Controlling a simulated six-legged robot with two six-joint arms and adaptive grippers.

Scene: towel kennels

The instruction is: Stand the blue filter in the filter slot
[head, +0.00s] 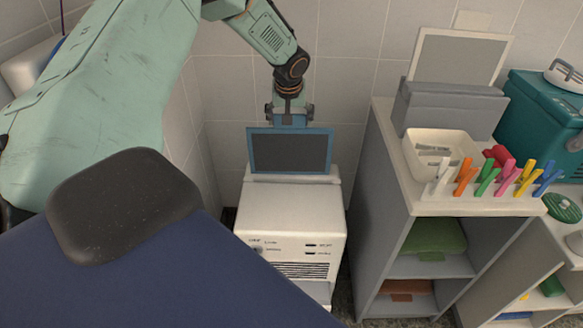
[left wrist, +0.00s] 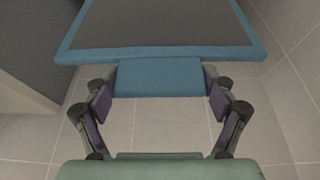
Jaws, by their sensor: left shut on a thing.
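The blue filter (head: 290,150), a dark grey panel in a blue frame, is upright above the top of the white machine (head: 290,225). My left gripper (head: 290,110) is shut on the tab at the filter's top edge. In the left wrist view the fingers (left wrist: 160,88) grip both sides of the blue tab, and the filter (left wrist: 160,52) extends beyond them. The filter's lower edge overlaps the raised back part of the machine's top. The slot itself is hidden, and I cannot tell whether the edge is in it. My right gripper is not in view.
A grey cabinet (head: 385,180) stands right of the machine. On it are a pale-framed panel in a grey holder (head: 447,108), a white bin (head: 440,160) and several coloured pegs (head: 490,178). A teal cooler (head: 540,110) stands farther right. Tiled walls are close behind and left.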

